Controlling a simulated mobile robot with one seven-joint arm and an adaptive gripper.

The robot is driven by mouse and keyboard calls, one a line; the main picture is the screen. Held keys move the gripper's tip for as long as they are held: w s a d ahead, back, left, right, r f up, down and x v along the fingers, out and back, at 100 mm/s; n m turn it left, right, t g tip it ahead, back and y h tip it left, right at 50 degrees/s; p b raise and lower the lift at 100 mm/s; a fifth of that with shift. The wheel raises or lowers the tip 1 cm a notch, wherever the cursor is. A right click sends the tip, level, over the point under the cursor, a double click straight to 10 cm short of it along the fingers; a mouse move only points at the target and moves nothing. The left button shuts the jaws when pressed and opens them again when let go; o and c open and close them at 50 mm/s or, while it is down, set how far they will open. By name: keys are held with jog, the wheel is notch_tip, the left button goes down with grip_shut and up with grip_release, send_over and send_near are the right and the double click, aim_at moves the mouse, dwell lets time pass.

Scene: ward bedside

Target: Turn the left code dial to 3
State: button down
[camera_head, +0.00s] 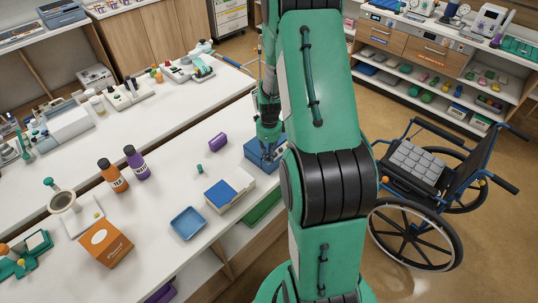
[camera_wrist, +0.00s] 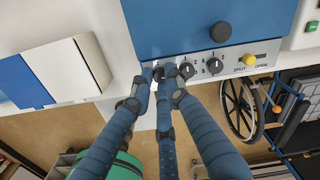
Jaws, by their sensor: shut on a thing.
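The code box is a blue box (camera_wrist: 190,25) with a pale front panel (camera_wrist: 232,66); it also shows in the head view (camera_head: 258,155), partly behind my arm. A middle dial (camera_wrist: 187,70) and a right dial (camera_wrist: 215,66) show to the right, beside the fingers. A yellow knob (camera_wrist: 249,60) sits by the SHUT and OPEN marks.
A white and blue box (camera_head: 229,188) stands left of the code box, with a purple block (camera_head: 217,142) and a blue tray (camera_head: 187,223) nearby on the white counter (camera_head: 150,195). A wheelchair (camera_head: 425,185) stands on the floor at the right.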

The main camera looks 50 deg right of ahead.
jog(key=shift+m+p, duration=0.3)
jog(key=shift+m, duration=1.3)
jog(key=c, duration=1.9)
grip_release()
jog(key=shift+c, duration=0.2)
jog(key=shift+n, duration=0.4)
